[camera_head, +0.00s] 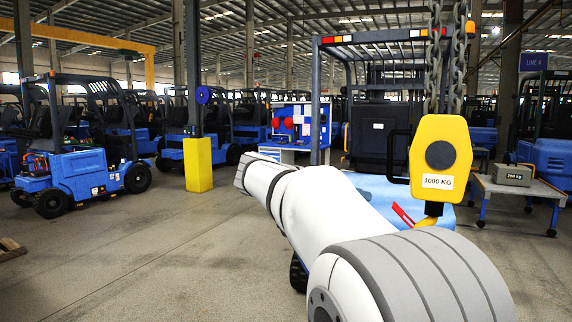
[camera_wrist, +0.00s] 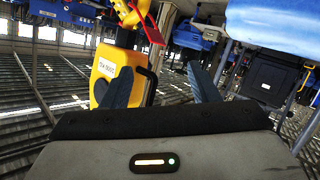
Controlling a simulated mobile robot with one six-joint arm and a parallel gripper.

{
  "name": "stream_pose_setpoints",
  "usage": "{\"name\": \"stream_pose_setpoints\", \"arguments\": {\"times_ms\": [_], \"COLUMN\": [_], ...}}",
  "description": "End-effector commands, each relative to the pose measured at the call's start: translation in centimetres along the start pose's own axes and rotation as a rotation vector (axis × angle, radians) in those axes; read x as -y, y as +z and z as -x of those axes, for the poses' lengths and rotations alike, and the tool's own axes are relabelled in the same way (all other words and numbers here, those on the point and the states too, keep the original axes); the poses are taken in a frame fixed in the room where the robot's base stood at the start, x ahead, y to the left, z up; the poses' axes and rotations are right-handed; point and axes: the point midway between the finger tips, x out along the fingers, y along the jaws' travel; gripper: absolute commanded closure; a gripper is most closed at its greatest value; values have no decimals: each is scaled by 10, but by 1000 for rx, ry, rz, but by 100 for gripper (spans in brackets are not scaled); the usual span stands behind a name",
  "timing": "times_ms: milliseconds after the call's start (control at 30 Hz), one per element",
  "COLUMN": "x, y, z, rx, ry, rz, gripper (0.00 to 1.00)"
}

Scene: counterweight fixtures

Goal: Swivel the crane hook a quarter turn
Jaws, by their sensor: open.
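The crane hook block (camera_head: 440,140) is yellow with a round dark disc and a "1000 KG" label, and hangs from two chains (camera_head: 445,70). A black loop handle (camera_head: 389,157) sticks out from its left side. The yellow hook (camera_head: 427,221) below, with a red piece (camera_head: 403,215), is partly hidden by my arm. In the wrist view the scene is inverted; the block (camera_wrist: 103,68) shows behind the left finger, the hook (camera_wrist: 130,12) above it. My gripper (camera_wrist: 157,67) is open and empty. The handle (camera_wrist: 151,86) appears between its fingers; depth is unclear.
A blue forklift (camera_head: 375,190) stands behind the hook. A table (camera_head: 520,190) with a grey weight (camera_head: 512,175) is at the right. A yellow post (camera_head: 198,164) and parked forklifts (camera_head: 75,165) are at the left. The floor at front left is mostly clear.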

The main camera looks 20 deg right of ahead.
Motion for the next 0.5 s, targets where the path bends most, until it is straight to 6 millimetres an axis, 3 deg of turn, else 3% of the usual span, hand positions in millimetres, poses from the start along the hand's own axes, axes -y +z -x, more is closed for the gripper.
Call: {"name": "stream_pose_setpoints", "arguments": {"times_ms": [100, 200, 500], "x": [1, -3, -11], "y": [-46, -68, -86], "z": [1, 4, -7], "rx": [-149, -235, -287], "ry": [115, 167, 197], "rz": [-208, -326, -396], "gripper": [45, 45, 45]}}
